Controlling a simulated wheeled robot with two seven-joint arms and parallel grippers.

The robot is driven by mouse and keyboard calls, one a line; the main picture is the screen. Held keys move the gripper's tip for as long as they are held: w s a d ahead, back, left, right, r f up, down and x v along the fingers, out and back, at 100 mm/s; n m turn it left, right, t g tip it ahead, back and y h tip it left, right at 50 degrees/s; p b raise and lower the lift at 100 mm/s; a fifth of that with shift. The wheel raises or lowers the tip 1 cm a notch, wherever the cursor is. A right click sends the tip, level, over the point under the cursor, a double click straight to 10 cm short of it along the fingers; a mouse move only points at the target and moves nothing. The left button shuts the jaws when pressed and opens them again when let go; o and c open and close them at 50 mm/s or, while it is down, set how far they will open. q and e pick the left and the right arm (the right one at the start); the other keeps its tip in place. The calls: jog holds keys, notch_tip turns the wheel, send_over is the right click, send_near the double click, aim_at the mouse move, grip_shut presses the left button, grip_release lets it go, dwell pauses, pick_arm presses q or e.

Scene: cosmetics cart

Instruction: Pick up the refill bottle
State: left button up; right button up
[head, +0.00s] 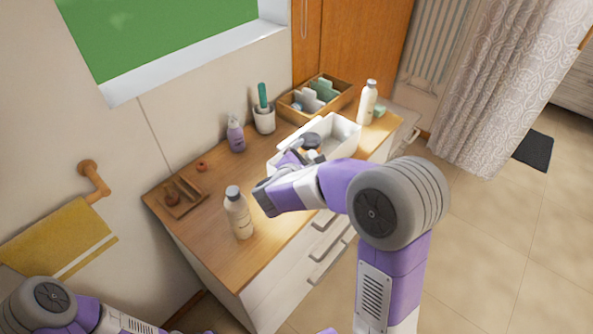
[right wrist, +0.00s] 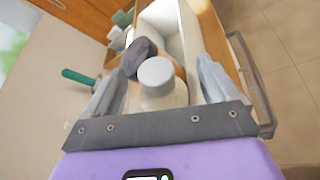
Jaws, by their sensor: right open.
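Between the fingers of my right gripper (right wrist: 160,90), a bottle with a pale grey cap (right wrist: 157,76) shows close up in the right wrist view. The gripper is open, a finger on either side, apart from the bottle. In the head view my right gripper (head: 284,166) is over the cart top by the white bin, and this bottle is mostly hidden behind it. Two other white bottles stand upright: one at the front (head: 239,215) and one at the back right (head: 367,103). No label is readable, so I cannot tell by name which is the refill bottle. My left gripper is out of view.
The white bin (head: 347,131) holds a dark rounded object (head: 311,140). A wooden organiser (head: 343,99), a cup with a teal brush (head: 264,120), a purple pump bottle (head: 236,135) and a small wooden tray (head: 183,209) stand around.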

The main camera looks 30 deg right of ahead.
jog(key=shift+c, duration=0.4)
grip_shut()
